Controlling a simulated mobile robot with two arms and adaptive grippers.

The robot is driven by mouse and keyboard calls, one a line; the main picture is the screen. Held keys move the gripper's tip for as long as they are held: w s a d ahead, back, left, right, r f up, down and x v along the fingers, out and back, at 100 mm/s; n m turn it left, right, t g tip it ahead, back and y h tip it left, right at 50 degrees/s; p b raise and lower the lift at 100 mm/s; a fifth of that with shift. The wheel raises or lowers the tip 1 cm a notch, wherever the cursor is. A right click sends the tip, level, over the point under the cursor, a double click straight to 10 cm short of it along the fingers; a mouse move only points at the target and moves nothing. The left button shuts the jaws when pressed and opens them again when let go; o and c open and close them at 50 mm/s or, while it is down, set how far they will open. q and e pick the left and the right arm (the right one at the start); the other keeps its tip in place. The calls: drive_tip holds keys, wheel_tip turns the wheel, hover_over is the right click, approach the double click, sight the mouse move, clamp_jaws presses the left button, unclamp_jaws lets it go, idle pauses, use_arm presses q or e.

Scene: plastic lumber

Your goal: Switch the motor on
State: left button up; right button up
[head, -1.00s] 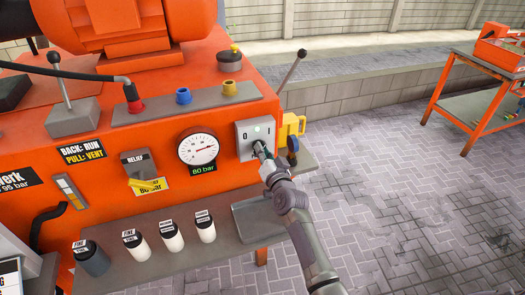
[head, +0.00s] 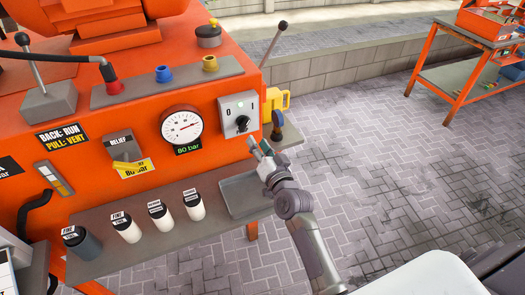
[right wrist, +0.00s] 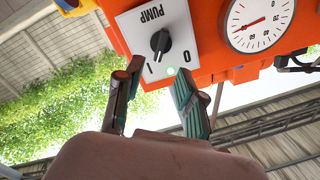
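The pump switch is a grey plate (head: 232,106) on the right front of the orange machine, with a black knob (head: 242,123) between the marks 0 and 1. In the right wrist view the plate reads PUMP, and the knob (right wrist: 160,42) appears turned toward the 1 mark. My left gripper is out of view.
Several small bottles stand on the grey shelf (head: 125,265) below. The paved floor at right is open, with an orange table (head: 468,62) farther back.

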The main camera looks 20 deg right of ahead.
drive_tip(key=shift+s, duration=1.45)
drive_tip(key=s+a+f+n+g+y, duration=0.1)
drive_tip(key=s+a+f+n+g, duration=0.2)
drive_tip(key=s, duration=0.5)
drive_tip(key=s+f+n+g+y, duration=0.1)
drive_tip(key=s+f+n+g, duration=0.35)
drive_tip(key=s+f, duration=0.2)
drive_tip(key=s+d+n+g+h, duration=0.1)
drive_tip(key=s+d+g+h, duration=0.15)
drive_tip(key=s+g, duration=0.95)
drive_tip(key=s+f+t+b, duration=0.1)
drive_tip(key=s+f+t, duration=0.15)
drive_tip(key=f, duration=1.15)
drive_tip(key=s+f+t+b, duration=0.1)
drive_tip(key=s+f, duration=0.2)
drive_tip(key=f, duration=1.1)
drive_tip(key=s+d+f+g+b, duration=0.1)
drive_tip(key=s+d+f+b, duration=0.1)
drive_tip(key=s+f, duration=1.4)
wheel_tip(320, 180, down, 3)
drive_tip(key=shift+s+d+f+n, duration=0.15)
drive_tip(key=shift+s+d+n, duration=0.25)
drive_tip(key=shift+d, duration=0.25)
